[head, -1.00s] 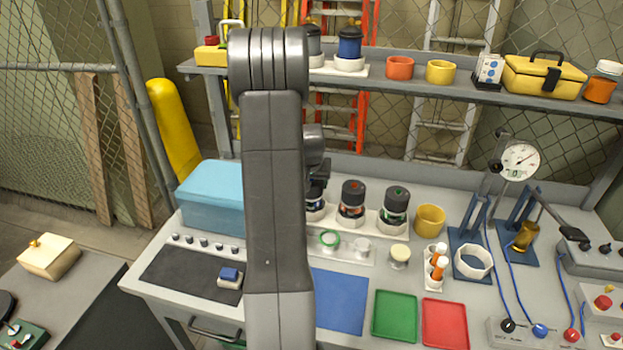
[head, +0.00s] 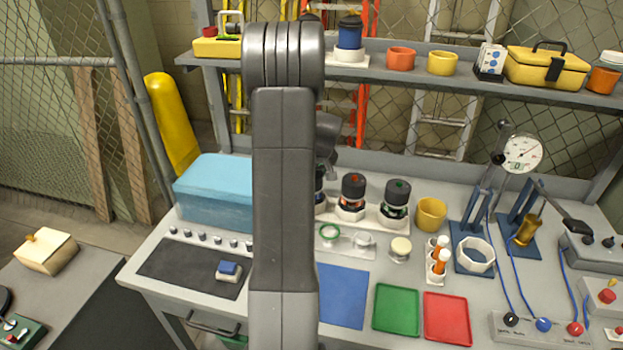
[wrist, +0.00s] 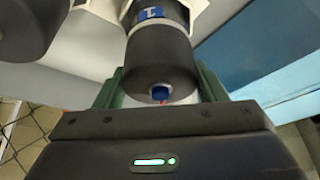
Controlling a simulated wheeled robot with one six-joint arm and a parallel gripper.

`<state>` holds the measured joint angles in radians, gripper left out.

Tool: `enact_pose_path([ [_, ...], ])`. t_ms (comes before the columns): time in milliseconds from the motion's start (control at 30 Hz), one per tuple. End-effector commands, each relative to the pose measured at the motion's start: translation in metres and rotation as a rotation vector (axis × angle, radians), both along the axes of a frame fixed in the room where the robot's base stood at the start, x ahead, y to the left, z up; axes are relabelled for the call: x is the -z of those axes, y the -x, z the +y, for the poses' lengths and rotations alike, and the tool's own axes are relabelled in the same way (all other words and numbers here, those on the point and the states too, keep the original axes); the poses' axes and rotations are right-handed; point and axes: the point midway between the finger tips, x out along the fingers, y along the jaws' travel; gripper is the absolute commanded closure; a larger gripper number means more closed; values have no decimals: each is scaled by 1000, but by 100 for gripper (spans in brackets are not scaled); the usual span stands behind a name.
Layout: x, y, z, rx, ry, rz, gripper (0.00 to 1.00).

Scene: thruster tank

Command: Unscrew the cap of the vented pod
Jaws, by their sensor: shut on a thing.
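Beyond the cap, the pod body (wrist: 150,13) shows a white and blue band and sits in a pale holder. In the head view this is the leftmost pod (head: 320,195) of the row, mostly hidden behind my arm. I cannot make out vents on the held pod.
A blue box (head: 215,195) stands left of my arm. A yellow cup (head: 431,213) stands right of the pods.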

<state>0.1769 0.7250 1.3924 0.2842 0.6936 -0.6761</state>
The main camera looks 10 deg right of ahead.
Motion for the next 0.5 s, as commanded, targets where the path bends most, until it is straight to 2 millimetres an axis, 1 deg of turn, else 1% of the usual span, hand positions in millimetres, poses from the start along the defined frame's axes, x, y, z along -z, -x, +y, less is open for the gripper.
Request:
enact_pose_path([
  [33, 3, 0, 0, -21, -1, 0, 56],
  [500, 2, 0, 0, -272, -2, 0, 56],
])
